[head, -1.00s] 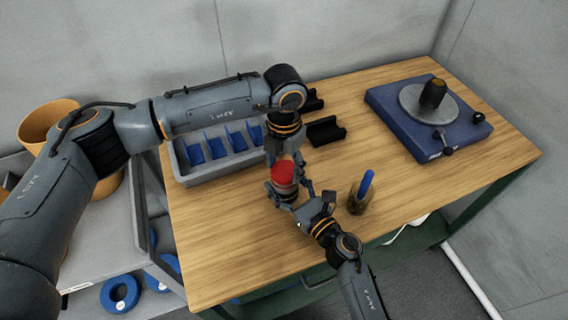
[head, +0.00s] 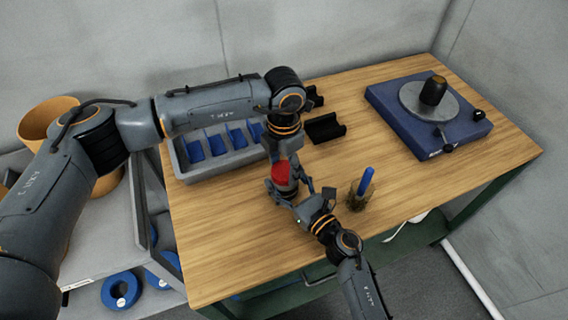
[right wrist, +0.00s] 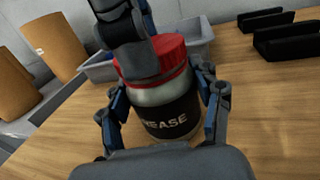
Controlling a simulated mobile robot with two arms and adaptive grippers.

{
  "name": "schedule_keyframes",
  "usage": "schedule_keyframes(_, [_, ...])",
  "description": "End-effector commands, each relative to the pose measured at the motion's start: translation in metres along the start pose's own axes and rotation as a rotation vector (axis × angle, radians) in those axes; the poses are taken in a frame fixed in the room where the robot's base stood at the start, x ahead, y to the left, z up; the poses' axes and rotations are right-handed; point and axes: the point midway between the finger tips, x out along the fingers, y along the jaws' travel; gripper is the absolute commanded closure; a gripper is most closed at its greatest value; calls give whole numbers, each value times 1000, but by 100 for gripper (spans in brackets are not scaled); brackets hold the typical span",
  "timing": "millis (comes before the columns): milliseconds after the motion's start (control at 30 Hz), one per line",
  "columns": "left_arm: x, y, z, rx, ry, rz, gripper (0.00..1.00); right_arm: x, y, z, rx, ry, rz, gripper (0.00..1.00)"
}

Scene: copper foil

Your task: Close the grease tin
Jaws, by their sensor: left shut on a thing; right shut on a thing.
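The grease tin (right wrist: 166,110) stands on the wooden table in the right wrist view, a grey metal tin with a dark label. Its red lid (right wrist: 172,50) sits on top of it; whether it is fully seated I cannot tell. In the head view the red lid (head: 282,173) is partly covered by my left gripper (head: 281,162), which comes down from above and is shut on it. My right gripper (head: 296,200) is shut around the tin's body from the front right. Its two fingers, either side of the tin, also show in the right wrist view (right wrist: 162,118).
A grey bin with blue dividers (head: 180,164) is behind the tin. A black holder (head: 326,128) is behind right. A glass with a blue-handled tool (head: 366,184) stands close right of my right gripper. A blue turntable device (head: 466,132) is far right. The table's front left (head: 225,250) is clear.

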Motion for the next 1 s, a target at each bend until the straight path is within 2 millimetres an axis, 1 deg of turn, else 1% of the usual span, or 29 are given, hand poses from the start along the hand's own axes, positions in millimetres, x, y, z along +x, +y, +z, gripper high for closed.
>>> schedule_keyframes(100, [-1, 1, 0, 232, 1, 2, 50, 0, 0, 0, -1, 0, -1, 100])
schedule_keyframes(1000, [0, 2, 3, 2001, 1, 4, 50, 0, 0, 0, 0, 1, -1, 100])
